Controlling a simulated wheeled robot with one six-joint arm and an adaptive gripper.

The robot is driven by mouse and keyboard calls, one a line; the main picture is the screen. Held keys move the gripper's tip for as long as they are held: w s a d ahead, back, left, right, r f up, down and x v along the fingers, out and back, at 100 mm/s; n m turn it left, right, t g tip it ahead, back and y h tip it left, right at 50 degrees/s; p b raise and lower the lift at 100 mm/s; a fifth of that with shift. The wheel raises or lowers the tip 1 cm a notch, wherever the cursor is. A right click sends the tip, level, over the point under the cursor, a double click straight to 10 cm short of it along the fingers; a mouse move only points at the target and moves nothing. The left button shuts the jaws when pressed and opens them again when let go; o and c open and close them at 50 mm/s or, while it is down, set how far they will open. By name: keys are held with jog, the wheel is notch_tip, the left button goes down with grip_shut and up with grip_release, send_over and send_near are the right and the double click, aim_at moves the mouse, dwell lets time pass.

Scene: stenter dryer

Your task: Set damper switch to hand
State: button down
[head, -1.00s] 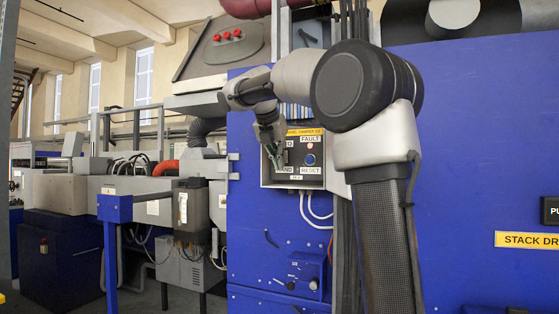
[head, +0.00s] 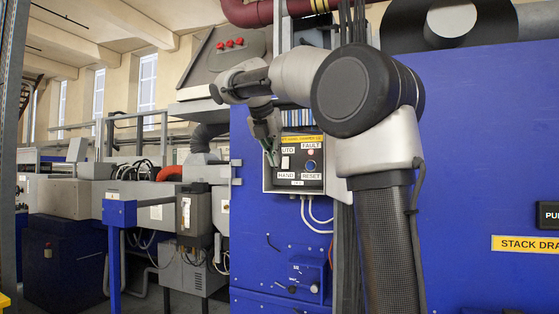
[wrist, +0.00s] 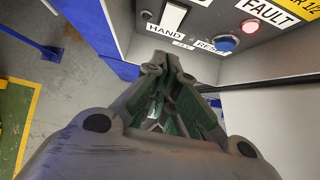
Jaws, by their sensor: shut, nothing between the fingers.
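The damper switch (head: 285,162) is a white rocker on the dark face of a control box, between an AUTO label above and a HAND label (head: 286,176) below. It also shows at the top of the wrist view (wrist: 173,17), cut off by the edge. I cannot tell which end is pressed in. My gripper (head: 273,160) is shut and empty, pointing down just left of the rocker in the head view. In the wrist view its fingertips (wrist: 166,60) are below the HAND label and look apart from the rocker.
Right of the rocker are a red FAULT lamp (head: 310,152) and a blue RESET button (head: 311,165). The box's light frame (head: 266,182) surrounds the panel and juts out. A blue cabinet wall (head: 470,150) carries it. Cables hang below.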

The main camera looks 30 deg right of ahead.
jog(key=v, duration=0.8)
jog(key=shift+a+r, duration=0.15)
jog(key=shift+r, duration=0.25)
